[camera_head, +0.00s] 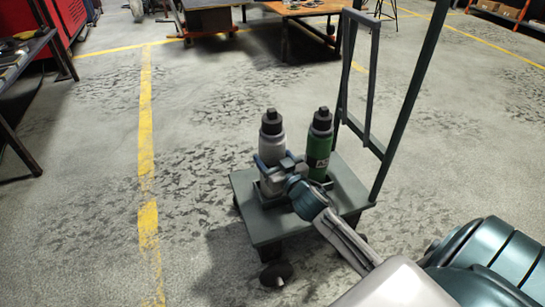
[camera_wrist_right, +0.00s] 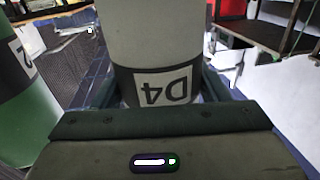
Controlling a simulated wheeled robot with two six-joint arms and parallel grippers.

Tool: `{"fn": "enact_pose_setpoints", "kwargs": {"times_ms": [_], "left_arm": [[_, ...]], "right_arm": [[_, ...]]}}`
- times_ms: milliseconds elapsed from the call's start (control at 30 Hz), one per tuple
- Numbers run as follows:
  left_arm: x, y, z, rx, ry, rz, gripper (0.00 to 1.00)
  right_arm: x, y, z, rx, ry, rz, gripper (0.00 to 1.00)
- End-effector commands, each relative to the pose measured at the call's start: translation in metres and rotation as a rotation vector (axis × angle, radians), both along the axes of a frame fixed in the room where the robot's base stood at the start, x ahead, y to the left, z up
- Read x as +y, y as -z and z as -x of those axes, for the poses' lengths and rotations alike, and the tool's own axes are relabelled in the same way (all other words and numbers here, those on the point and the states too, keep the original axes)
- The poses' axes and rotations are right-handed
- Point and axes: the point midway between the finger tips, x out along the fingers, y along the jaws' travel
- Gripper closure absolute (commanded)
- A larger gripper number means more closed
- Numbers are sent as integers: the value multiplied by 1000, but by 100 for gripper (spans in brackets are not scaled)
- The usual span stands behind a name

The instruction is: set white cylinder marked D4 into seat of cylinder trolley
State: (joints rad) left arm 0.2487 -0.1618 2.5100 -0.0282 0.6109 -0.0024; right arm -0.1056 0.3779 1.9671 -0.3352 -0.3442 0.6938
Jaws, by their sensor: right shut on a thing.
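The white cylinder (camera_head: 271,147) with a dark cap is upright over the left part of the cylinder trolley (camera_head: 350,196). In the right wrist view the white cylinder (camera_wrist_right: 155,40) fills the middle, its D4 label upside down. My right gripper (camera_head: 272,163) is shut on it, with one finger on each side. A seat (camera_head: 264,196) shows low at the cylinder's foot. My gripper hides most of the seat and the cylinder's base, so I cannot tell whether the base rests in it. My left gripper is not in view.
A green cylinder (camera_head: 319,148) stands upright on the trolley just right of the white one; it also shows at left in the right wrist view (camera_wrist_right: 25,112). The trolley's tall handle frame (camera_head: 405,105) rises at right. Open floor lies left, with a yellow line (camera_head: 146,130).

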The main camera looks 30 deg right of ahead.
Motion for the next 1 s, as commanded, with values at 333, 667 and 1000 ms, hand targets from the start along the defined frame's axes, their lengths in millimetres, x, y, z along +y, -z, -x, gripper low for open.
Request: {"fn": "enact_pose_setpoints", "kwargs": {"times_ms": [333,667,1000], "left_arm": [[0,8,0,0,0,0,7],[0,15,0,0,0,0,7],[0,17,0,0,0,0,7]], "right_arm": [[1,7,0,-8,-3,2,100],[1,16,-1,-8,-3,2,100],[1,20,0,-5,-2,1,7]]}}
